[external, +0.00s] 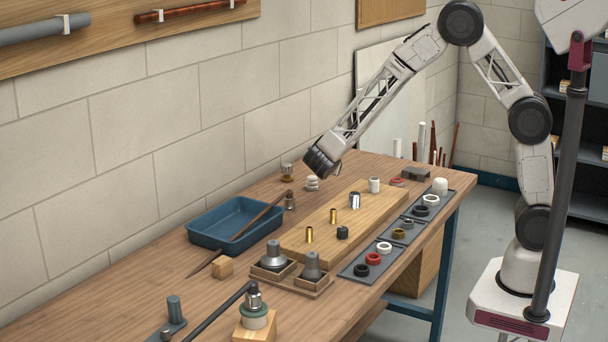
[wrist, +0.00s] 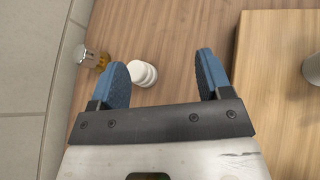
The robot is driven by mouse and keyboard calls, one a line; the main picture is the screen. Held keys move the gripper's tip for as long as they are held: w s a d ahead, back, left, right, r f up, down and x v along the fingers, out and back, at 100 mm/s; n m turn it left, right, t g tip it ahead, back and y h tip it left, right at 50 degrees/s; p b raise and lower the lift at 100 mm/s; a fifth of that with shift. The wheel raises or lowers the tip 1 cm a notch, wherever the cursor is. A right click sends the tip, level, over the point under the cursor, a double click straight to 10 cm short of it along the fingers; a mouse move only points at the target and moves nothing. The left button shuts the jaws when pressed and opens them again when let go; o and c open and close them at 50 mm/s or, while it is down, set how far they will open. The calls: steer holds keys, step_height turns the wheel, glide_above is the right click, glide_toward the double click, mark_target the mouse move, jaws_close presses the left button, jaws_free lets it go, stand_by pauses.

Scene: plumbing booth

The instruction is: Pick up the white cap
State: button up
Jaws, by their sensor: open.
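A small white piece (external: 312,184), like a cap made of stacked rounded discs, sits on the wooden bench below my gripper (external: 322,166). In the wrist view, this white piece (wrist: 143,74) lies between the lines of the two blue fingers, close beside the left one. My gripper (wrist: 163,62) is open, with nothing held, and points down above the bench. The left finger covers part of the white piece's left edge. Another white, domed cap (external: 440,186) stands at the far end of the grey parts tray.
A metal-and-amber fitting (wrist: 93,59) stands left of the left finger, near the wall. A raised wooden board (wrist: 262,75) lies to the right, with a white cylinder (external: 375,185) and metal fittings on it. A blue tray (external: 205,239) sits further left.

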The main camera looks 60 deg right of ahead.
mark_target(313, 178)
steer(key=w+a+f+n, duration=0.1)
steer(key=w+a+f+n+t, duration=0.1)
steer(key=f, duration=0.1)
steer(key=w+f, duration=0.1)
steer(key=w, duration=0.1)
steer(key=shift+w+a+f+n+t, duration=0.1)
steer(key=shift+a+f+n+t, duration=0.2)
steer(key=shift+a+n, duration=0.1)
steer(key=shift+x, duration=1.25)
steer(key=shift+d, duration=0.15)
steer(key=shift+x, duration=2.5)
steer(key=shift+w+r, duration=0.15)
steer(key=shift+w, duration=0.05)
steer(key=shift+c, duration=0.5)
steer(key=c, duration=0.9)
